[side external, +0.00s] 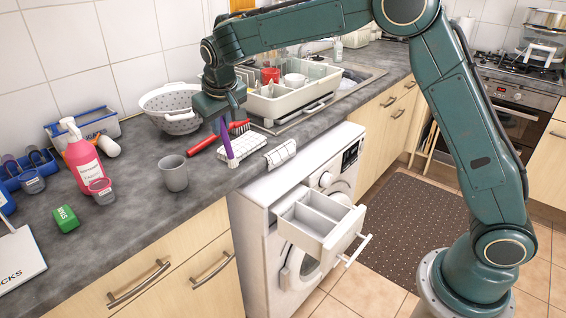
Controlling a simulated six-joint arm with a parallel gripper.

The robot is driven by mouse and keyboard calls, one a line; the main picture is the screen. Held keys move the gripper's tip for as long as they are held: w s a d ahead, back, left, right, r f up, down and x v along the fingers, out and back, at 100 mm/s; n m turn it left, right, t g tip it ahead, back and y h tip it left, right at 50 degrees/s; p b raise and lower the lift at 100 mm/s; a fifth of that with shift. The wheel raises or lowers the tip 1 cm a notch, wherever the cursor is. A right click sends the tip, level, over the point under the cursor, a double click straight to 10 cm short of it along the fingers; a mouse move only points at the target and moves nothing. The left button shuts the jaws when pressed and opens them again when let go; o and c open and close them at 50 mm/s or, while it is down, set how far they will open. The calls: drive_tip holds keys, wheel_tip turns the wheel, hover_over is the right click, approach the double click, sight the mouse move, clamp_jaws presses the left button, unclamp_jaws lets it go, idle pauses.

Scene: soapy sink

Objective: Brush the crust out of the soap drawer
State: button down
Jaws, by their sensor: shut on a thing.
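My gripper (221,114) is over the worktop behind the washing machine, pointing down. It is shut on a slim purple brush (227,142), which hangs nearly upright with its lower end close to or touching the worktop; I cannot tell which. The white soap drawer (312,222) is pulled out from the front of the washing machine (262,235), to the right of and below my gripper. Its divided inside looks pale grey, and I cannot make out crust at this size. A red-handled brush (208,143) lies on the worktop beside the purple one.
A folded white cloth (281,153) lies near the worktop edge. A grey cup (174,172), a colander (172,108) and a pink soap bottle (82,160) stand to the left. A dish rack (290,102) stands behind. The space above the drawer looks clear.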

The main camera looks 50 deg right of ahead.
drive_tip(key=s+d+f, duration=0.3)
drive_tip(key=s+f, duration=0.3)
drive_tip(key=s, duration=0.1)
drive_tip(key=s+d+f+n+h, duration=0.1)
drive_tip(key=s+d+f, duration=0.3)
drive_tip(key=s, duration=0.4)
drive_tip(key=shift+s+d+f+h, duration=0.15)
drive_tip(key=shift+d+f+h, duration=0.15)
drive_tip(key=shift+f, duration=0.8)
wheel_tip(320, 180, down, 9)
drive_tip(key=shift+f, duration=0.4)
idle(0.8)
drive_tip(key=shift+a, duration=0.2)
drive_tip(key=shift+a+r, duration=0.1)
drive_tip(key=shift+a, duration=1)
